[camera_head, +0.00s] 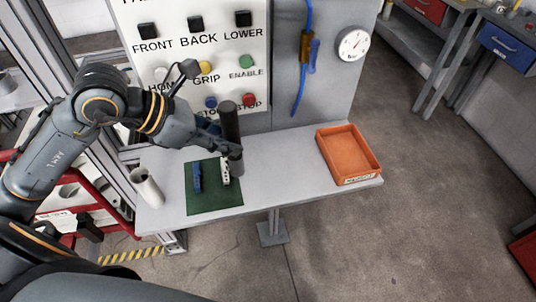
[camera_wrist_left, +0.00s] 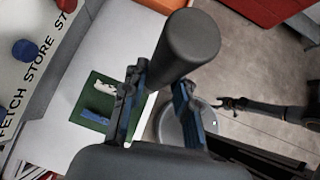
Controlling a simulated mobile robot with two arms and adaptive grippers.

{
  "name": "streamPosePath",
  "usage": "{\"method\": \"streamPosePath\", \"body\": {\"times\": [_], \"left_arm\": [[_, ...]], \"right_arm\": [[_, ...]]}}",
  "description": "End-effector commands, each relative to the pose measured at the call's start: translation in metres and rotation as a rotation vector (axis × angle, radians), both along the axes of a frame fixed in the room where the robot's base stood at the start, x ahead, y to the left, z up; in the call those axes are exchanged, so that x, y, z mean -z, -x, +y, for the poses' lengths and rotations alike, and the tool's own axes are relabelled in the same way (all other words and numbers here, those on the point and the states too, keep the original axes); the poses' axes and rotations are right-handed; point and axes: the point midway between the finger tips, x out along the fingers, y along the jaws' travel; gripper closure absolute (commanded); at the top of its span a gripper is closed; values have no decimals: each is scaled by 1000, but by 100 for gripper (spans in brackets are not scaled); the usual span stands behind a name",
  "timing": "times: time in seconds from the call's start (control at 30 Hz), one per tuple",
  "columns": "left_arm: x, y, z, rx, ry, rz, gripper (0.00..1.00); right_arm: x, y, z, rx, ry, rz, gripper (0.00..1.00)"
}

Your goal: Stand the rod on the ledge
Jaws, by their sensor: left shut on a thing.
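The rod (camera_head: 230,122) is a thick dark grey cylinder. My left gripper (camera_head: 233,150) is shut on it, with a finger on either side. The rod looks roughly upright in the head view, its lower end over the ledge (camera_head: 285,160) behind the green mat. I cannot tell whether that end touches the ledge. In the left wrist view the rod (camera_wrist_left: 190,45) rises above the fingers of the left gripper (camera_wrist_left: 158,100); its lower part is hidden. My right gripper (camera_wrist_left: 228,103) shows small and dark at the right of that view, away from the rod.
A green mat (camera_head: 207,204) on the ledge carries a blue piece (camera_head: 197,177) and a white piece (camera_head: 225,172). A white tube (camera_head: 147,187) stands at the left end, an orange tray (camera_head: 348,155) at the right. A button panel (camera_head: 205,60) rises behind. The ledge between rod and tray is clear.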

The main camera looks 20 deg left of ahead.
Motion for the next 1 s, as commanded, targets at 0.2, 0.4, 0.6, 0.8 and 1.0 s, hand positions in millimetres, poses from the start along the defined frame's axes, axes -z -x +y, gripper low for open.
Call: {"method": "streamPosePath", "body": {"times": [0.2,0.4,0.6,0.8,1.0], "left_arm": [[9,-34,-12,-3,8,2,100],[38,-73,-27,-1,7,7,100],[71,-98,-36,-1,4,3,100],[85,-109,-39,-1,3,1,100],[112,-110,-40,-3,3,5,100]], "right_arm": [[-22,0,-1,-1,2,1,44],[-37,0,-5,-3,5,0,44],[-45,-1,-8,-3,9,-1,44],[-48,-1,-8,-3,10,-2,44],[-62,-1,-8,-2,10,-2,44]]}}
